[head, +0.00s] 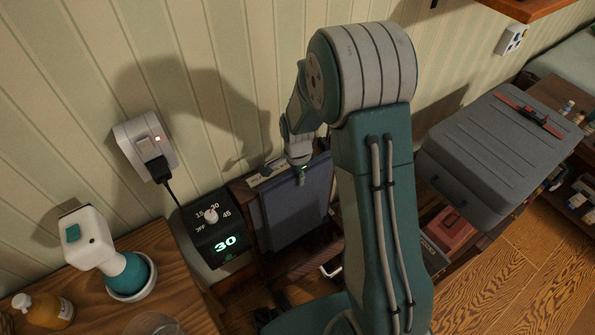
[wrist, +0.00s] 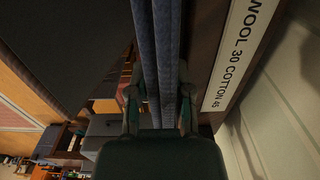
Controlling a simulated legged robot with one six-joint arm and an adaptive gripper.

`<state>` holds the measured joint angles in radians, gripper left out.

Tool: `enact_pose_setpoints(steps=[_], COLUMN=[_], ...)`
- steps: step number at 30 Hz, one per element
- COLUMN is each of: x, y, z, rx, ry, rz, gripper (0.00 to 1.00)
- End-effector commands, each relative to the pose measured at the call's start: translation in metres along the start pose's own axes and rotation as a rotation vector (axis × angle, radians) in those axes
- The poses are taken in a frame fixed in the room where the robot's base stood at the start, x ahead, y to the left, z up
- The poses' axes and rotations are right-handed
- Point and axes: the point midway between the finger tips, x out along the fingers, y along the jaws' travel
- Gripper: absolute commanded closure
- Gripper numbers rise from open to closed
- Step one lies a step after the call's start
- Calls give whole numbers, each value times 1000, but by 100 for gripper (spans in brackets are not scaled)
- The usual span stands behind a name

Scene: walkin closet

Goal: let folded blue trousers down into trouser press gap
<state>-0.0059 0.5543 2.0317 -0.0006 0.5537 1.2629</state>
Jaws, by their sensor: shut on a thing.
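My gripper (head: 300,176) is shut on the folded blue trousers (head: 297,208) at their top edge, and they hang below it. In the wrist view the trousers (wrist: 157,45) show edge-on as two blue layers between my fingers (wrist: 157,98). The trouser press (head: 262,175) stands against the wall. Its labelled top rail (wrist: 238,50) runs close along the right of the trousers in the wrist view, with a dark panel (wrist: 55,40) to the left. The lower edge of the trousers and the gap's depth are hidden, so I cannot tell how far in they are.
A control box (head: 215,228) with a dial and a lit "30" stands left of the press, its cord running to a wall socket (head: 145,145). A wooden table (head: 165,255) is at left. A grey suitcase (head: 500,150) lies right of my arm.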

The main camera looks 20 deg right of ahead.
Motion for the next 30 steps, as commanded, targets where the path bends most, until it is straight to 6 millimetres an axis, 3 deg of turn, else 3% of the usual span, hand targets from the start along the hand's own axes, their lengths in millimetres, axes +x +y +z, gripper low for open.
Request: enact_pose_setpoints(steps=[13, 14, 15, 16, 17, 30], x=[7, 7, 7, 7, 7, 7], y=[-1, -1, -1, -1, -1, -1], z=[0, 0, 0, 0, 0, 0], rx=[0, 0, 0, 0, 0, 0], ry=[1, 1, 1, 1, 1, 0], rz=[-2, -2, -2, -2, -2, -1], gripper=[100, 68, 50, 36, 32, 32])
